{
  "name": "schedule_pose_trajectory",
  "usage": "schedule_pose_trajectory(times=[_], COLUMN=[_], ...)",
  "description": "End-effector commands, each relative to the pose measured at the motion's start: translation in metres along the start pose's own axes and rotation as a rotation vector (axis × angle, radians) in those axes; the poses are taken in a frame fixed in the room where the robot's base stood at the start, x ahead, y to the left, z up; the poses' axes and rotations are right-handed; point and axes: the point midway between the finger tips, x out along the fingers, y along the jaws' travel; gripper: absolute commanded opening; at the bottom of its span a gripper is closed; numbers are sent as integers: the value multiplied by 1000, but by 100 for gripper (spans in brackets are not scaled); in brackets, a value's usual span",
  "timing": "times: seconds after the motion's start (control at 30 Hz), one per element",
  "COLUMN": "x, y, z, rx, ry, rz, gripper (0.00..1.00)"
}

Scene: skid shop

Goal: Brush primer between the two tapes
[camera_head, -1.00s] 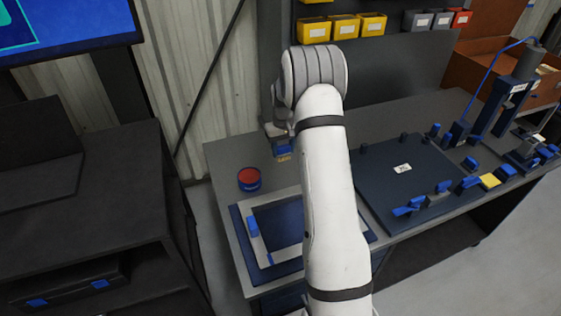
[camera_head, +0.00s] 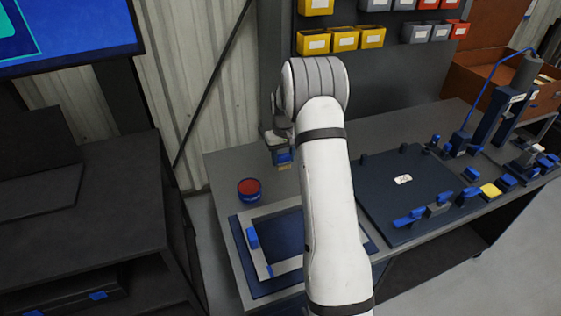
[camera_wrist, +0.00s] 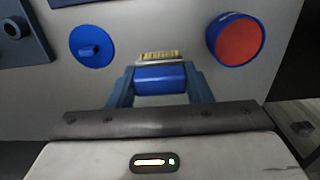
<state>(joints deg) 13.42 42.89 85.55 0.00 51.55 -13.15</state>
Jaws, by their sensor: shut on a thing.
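My gripper (camera_wrist: 160,88) is shut on a brush (camera_wrist: 160,77) with a blue handle and pale bristles. The bristles point away from my gripper, and the brush is over the grey bench. In the head view the brush (camera_head: 284,160) shows small beside my arm, behind the red-topped can. The blue can (camera_head: 249,189) with red contents stands open on the bench; it also shows at the upper right of the wrist view (camera_wrist: 238,42).
A round blue lid with a knob (camera_wrist: 90,46) lies on the bench left of the brush in the wrist view. A dark plate with blue clamps (camera_head: 405,190) lies right of my arm. Yellow bins (camera_head: 342,39) hang behind.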

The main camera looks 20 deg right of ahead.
Motion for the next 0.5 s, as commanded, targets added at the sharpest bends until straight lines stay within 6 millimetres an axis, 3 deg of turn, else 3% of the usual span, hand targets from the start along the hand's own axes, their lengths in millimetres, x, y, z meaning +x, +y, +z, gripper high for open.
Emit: schedule_pose_trajectory(times=[0.17, 0.5], x=[-1, -12], y=[-6, -101], z=[-1, -6], rx=[-2, -6], ry=[0, 0], rz=[0, 0], gripper=[27, 27])
